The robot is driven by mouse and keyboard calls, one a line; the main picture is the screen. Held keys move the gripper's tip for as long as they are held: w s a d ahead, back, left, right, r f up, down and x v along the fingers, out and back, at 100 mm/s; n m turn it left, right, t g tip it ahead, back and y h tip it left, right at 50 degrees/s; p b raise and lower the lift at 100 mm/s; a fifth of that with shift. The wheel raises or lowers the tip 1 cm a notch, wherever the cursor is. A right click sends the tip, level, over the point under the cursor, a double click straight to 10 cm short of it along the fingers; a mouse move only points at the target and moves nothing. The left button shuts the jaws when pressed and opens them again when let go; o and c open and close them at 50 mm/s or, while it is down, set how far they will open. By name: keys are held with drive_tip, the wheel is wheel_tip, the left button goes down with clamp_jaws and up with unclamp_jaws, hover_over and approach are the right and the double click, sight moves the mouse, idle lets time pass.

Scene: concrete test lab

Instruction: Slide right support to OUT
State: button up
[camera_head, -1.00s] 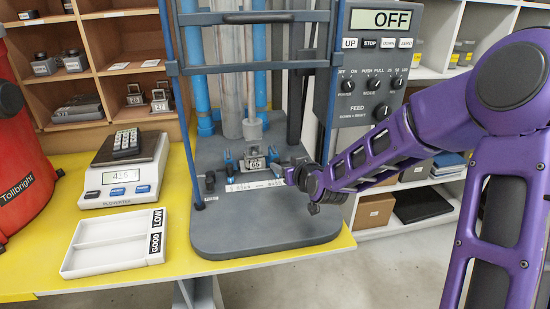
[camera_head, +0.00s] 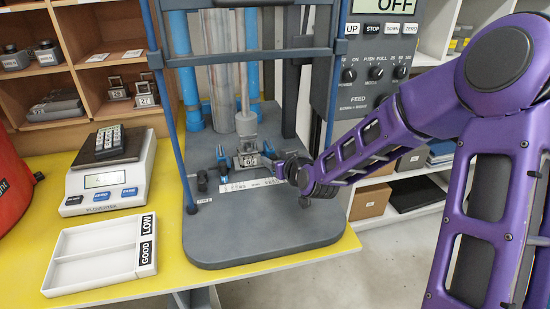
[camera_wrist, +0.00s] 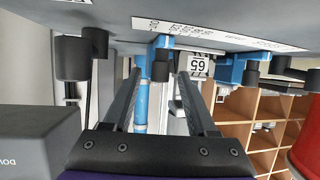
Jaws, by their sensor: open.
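The right support is a blue block with a dark knob; it shows left of centre in the upside-down wrist view (camera_wrist: 162,43). In the head view my gripper mostly hides it. My gripper (camera_head: 281,164) is beside the right support, low over the machine's base. Its fingers (camera_wrist: 159,77) are open, with the right support's knob between them in the picture; I see no clear contact.
A printed white strip (camera_head: 240,187) lies on the grey base (camera_head: 265,230) in front of the supports. Black knobs stand nearby. The control panel (camera_head: 378,60) reads OFF. A scale (camera_head: 108,178) and a GOOD/LOW tray (camera_head: 75,283) are at left. The base's front is clear.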

clamp_jaws()
idle(1.3)
